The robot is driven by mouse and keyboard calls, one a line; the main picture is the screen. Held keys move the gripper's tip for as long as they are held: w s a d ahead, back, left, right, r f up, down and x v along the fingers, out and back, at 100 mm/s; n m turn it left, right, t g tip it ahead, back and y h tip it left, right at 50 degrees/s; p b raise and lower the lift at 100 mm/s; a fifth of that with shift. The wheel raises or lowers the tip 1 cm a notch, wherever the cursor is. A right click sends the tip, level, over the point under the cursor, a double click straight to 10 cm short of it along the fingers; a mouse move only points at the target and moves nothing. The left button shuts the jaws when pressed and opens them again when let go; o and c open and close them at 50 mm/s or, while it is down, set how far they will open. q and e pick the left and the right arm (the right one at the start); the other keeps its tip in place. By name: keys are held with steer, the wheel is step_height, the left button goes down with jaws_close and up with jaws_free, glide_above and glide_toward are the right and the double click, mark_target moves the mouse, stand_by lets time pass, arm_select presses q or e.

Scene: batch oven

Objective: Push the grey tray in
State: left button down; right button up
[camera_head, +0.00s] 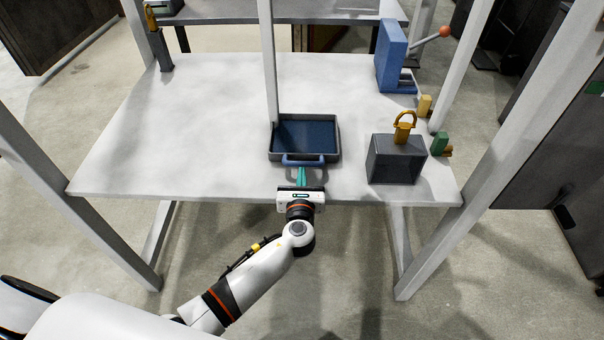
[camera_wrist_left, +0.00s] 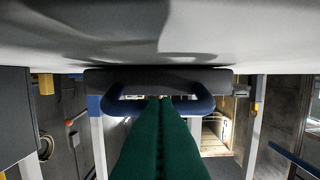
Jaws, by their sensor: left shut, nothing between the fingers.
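The grey tray (camera_head: 337,142) with a dark blue inside lies on the white table, near its front edge. Its blue handle (camera_head: 302,161) faces me. My left gripper (camera_head: 301,176) is shut and empty, with its green fingers pointing at the handle from the front. In the left wrist view the tray's front wall (camera_wrist_left: 205,80) and its handle (camera_wrist_left: 207,105) stand right ahead of the shut fingertips (camera_wrist_left: 160,100). The tips overlap the handle bar there; I cannot tell whether they touch it. My right gripper does not show.
A dark grey block (camera_head: 396,165) with an orange handle stands right of the tray. A blue device (camera_head: 391,55) with a red-knobbed lever is at the back right. A grey post (camera_head: 268,60) rises just behind the tray. The white table's left part (camera_head: 170,130) is clear.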

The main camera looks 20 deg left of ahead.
arm_select(q)
steer(key=shift+w, duration=0.2)
steer(key=b, duration=0.5)
glide_toward(303, 125)
steer(key=x, duration=0.3)
steer(key=shift+w+f, duration=0.3)
steer(key=x, duration=0.1)
steer(key=b+x, duration=0.1)
steer(key=x, duration=0.3)
steer(key=shift+w+r, duration=0.3)
steer(key=shift+r, duration=0.05)
steer(key=shift+w+a, duration=0.15)
steer(key=shift+w, duration=0.15)
steer(key=shift+r, duration=0.4)
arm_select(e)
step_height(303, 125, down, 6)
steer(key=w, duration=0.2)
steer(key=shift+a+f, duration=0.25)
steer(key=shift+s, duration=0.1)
arm_select(q)
steer(key=shift+r, duration=0.1)
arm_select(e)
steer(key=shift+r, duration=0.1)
